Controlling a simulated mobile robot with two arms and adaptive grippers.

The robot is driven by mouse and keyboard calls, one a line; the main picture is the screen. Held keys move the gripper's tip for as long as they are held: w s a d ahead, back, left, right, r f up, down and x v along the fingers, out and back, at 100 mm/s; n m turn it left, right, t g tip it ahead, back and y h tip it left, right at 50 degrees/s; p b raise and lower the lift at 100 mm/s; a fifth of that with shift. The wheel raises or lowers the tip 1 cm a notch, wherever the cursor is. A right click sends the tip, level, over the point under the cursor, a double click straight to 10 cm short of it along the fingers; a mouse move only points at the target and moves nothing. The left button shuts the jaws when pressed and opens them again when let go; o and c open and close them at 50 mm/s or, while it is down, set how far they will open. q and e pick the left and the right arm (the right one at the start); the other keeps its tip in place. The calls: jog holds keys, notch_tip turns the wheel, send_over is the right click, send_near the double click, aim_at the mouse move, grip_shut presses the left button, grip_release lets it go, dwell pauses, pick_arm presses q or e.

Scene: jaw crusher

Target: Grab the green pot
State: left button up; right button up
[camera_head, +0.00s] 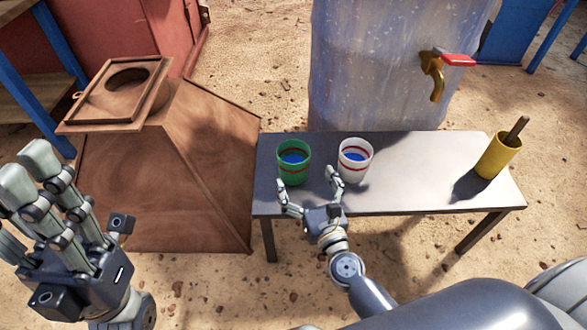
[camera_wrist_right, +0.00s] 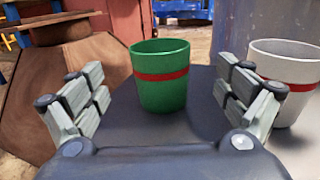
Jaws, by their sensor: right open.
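The green pot (camera_head: 293,163) has a red band and a blue inside, and stands upright on the left part of the grey table. My right gripper (camera_head: 312,190) is open at the table's front edge, just in front of the pot. In the right wrist view the green pot (camera_wrist_right: 161,78) stands ahead, between the spread fingers of the right gripper (camera_wrist_right: 160,95), with gaps on both sides. My left gripper (camera_head: 45,190) is at the left, away from the table, with its fingers pointing up and apart; it looks open and empty.
A white pot (camera_head: 354,158) with a red band stands close to the right of the green one, near the right finger. A yellow cup (camera_head: 498,158) with a handle sticking out stands at the table's (camera_head: 420,170) right end. A brown hopper (camera_head: 170,160) stands left; a tank (camera_head: 380,70) stands behind.

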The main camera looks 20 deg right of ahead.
aim_at(299, 167)
jog(key=w, duration=0.3)
jog(key=shift+w, duration=0.3)
jog(key=shift+w+a+r, duration=0.1)
jog(key=shift+w+r, duration=0.05)
jog(key=shift+w, duration=2.55)
jog(key=shift+c, duration=0.5)
jog(key=c, duration=1.3)
